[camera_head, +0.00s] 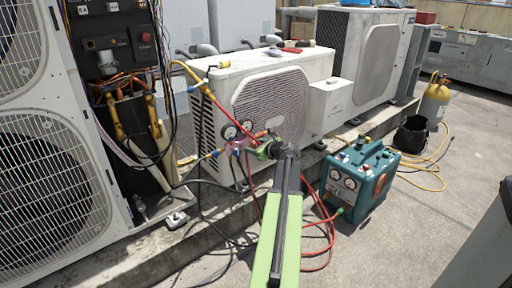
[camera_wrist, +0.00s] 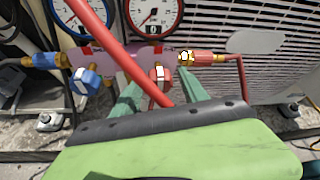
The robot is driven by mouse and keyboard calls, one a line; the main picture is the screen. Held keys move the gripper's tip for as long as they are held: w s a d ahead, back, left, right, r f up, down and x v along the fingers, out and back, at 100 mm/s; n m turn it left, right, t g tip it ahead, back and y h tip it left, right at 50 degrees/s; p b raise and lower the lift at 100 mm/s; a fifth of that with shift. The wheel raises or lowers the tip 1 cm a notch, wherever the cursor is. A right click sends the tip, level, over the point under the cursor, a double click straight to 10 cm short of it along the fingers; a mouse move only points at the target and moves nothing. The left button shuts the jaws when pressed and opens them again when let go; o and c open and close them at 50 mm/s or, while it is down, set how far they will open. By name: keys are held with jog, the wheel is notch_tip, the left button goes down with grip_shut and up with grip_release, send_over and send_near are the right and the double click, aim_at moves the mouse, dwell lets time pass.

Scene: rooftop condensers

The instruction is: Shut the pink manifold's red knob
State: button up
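The pink manifold (camera_wrist: 128,62) runs across the upper wrist view, under a blue-rimmed gauge (camera_wrist: 80,14) and a red-rimmed gauge (camera_wrist: 157,14). Its red knob (camera_wrist: 160,77) points toward the camera, and a blue knob (camera_wrist: 88,80) is to its left. My gripper (camera_wrist: 160,88) has its green fingers apart, one on each side of the red knob. Gaps show beside the knob; contact cannot be told. In the head view my gripper (camera_head: 264,150) is at the right end of the manifold (camera_head: 238,147), and the red knob is not clearly seen there.
A red hose (camera_wrist: 118,45) crosses the wrist view in front of the manifold. A white condenser (camera_head: 222,84) stands behind it. An open electrical cabinet (camera_head: 112,50) is at left. A teal recovery machine (camera_head: 362,180) stands on the ground at right, with hoses around it.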

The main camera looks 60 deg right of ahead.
jog(key=p+v, duration=0.6)
jog(key=v, duration=1.1)
jog(key=shift+s, duration=0.2)
jog(key=shift+r, duration=0.1)
